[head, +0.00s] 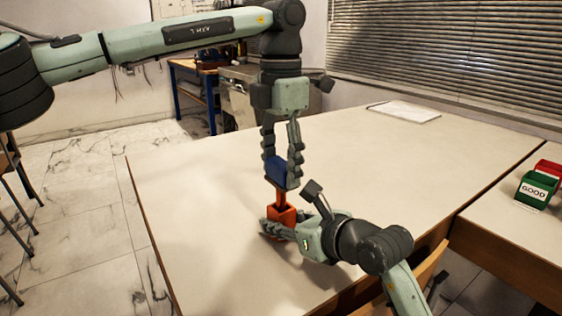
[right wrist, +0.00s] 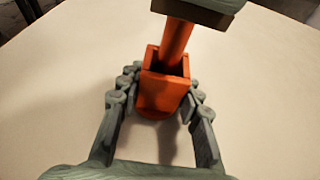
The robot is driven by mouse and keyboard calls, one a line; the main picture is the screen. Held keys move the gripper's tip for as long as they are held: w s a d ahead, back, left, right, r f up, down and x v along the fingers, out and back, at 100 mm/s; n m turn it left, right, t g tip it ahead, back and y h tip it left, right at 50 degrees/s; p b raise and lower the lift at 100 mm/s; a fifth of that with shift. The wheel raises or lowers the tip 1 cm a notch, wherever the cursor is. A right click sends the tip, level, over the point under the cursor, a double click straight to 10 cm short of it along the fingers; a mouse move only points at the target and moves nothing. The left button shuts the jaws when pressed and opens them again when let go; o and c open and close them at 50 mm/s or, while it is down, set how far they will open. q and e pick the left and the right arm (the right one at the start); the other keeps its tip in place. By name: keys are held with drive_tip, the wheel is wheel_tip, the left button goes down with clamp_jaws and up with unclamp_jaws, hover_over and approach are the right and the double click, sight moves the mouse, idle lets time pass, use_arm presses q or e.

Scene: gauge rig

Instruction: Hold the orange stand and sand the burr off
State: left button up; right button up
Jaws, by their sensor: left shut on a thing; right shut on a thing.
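The orange stand (head: 283,214) is upright low over or on the table; I cannot tell which. In the right wrist view the stand (right wrist: 160,92) has a box-like lower part and a round post rising from it. My right gripper (head: 276,228) is shut on the lower part, a finger on each side. My left gripper (head: 282,168) points down from above and is shut on a blue block (head: 276,173). The block is right over the post's top; whether they touch is unclear. A dark-edged piece crosses the post's top in the right wrist view. No burr is discernible.
A green box marked GOOD (head: 533,191) and a red box (head: 548,168) stand on the side table at right. Papers (head: 404,112) lie at the table's far edge. The pale table (head: 390,165) is otherwise clear. A blue-legged workbench (head: 178,85) stands behind.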

use_arm(q)
drive_tip(key=shift+f, duration=0.15)
drive_tip(key=shift+w+a, duration=0.1)
drive_tip(key=shift+w+a+f, duration=0.1)
drive_tip(key=shift+w+a, duration=0.3)
drive_tip(key=shift+w, duration=0.15)
drive_tip(key=shift+s+d, duration=0.1)
drive_tip(key=shift+s, duration=0.05)
drive_tip(key=shift+s+d+f, duration=0.1)
drive_tip(key=shift+s+d, duration=0.35)
drive_tip(key=shift+s, duration=0.2)
drive_tip(key=shift+s+d, duration=0.4)
drive_tip(key=shift+s, duration=0.25)
drive_tip(key=shift+w, duration=0.1)
drive_tip(key=shift+w+a, duration=0.5)
drive_tip(key=shift+w, duration=0.2)
drive_tip(key=shift+w+a, duration=0.5)
drive_tip(key=shift+w, duration=0.15)
